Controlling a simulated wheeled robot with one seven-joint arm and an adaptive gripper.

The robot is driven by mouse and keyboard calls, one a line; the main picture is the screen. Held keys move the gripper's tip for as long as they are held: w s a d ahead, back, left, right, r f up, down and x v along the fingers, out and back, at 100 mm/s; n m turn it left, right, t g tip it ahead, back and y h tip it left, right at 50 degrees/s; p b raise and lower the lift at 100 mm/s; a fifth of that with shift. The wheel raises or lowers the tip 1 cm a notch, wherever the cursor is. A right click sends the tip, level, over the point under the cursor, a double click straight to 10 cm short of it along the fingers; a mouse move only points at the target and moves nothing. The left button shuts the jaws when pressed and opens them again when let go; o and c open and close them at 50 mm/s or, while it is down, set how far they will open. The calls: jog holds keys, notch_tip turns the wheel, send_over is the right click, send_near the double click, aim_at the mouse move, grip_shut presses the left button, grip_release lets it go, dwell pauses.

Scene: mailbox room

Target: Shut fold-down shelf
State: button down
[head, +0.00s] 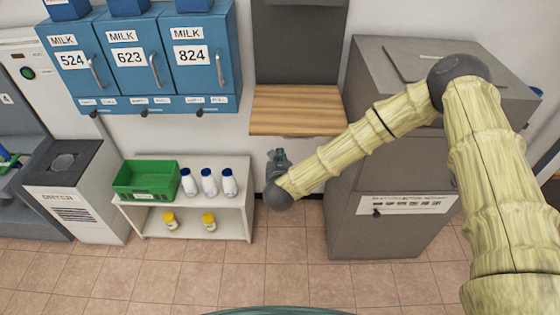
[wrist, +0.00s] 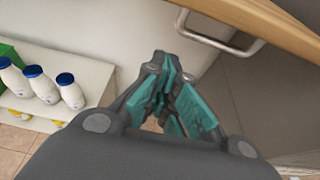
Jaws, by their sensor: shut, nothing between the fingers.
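The fold-down shelf (head: 297,110) is a wooden board that stands out from a dark grey wall panel (head: 298,42), so it is down. Its wooden underside edge (wrist: 262,25) crosses the upper right of the wrist view, with a metal bar handle (wrist: 222,38) beneath it. My gripper (head: 278,156) is below the shelf's front edge in the head view, apart from the board. In the wrist view my gripper (wrist: 172,82) has its teal-padded fingers shut and empty, pointing up below the handle. My arm comes in from the right.
A low white shelf unit (head: 240,215) with a green crate (head: 147,180) and several bottles stands to the left. A grey collection cabinet (head: 385,235) stands close on the right. Blue milk lockers (head: 140,65) hang at upper left. The tiled floor in front is clear.

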jog(key=w+r+p, duration=0.2)
jog(key=r, duration=0.1)
jog(key=shift+r, duration=0.15)
dwell(0.6)
